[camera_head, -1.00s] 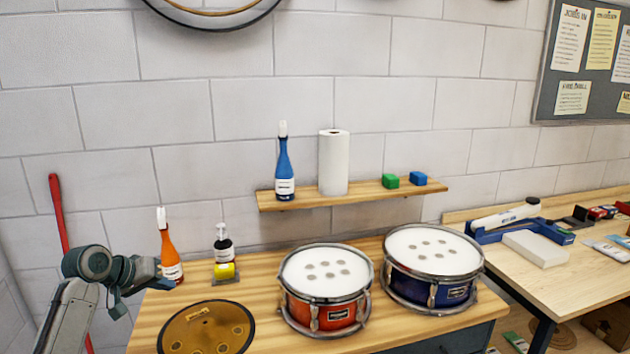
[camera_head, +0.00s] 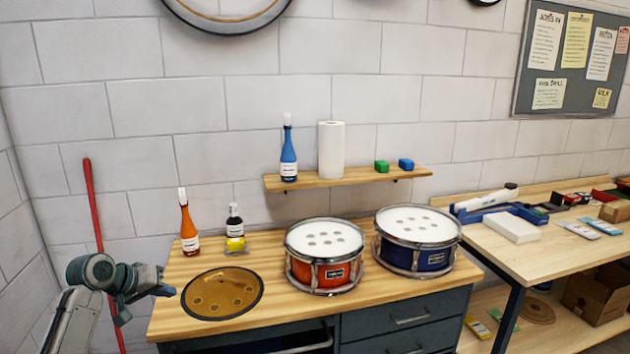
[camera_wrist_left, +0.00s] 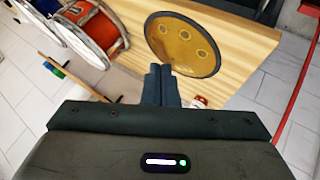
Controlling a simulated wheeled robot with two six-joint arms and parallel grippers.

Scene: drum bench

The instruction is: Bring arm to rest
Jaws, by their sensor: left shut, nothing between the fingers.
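A red drum (camera_head: 325,256) and a blue drum (camera_head: 417,240) stand side by side on the bench. My right gripper is not in view.
An orange bottle (camera_head: 189,228) and a small dark bottle (camera_head: 235,226) stand behind the cymbal. A wall shelf (camera_head: 350,178) holds a blue bottle (camera_head: 288,155), a paper roll (camera_head: 331,150) and two small blocks. A red pole (camera_head: 94,215) leans on the wall behind my left arm.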

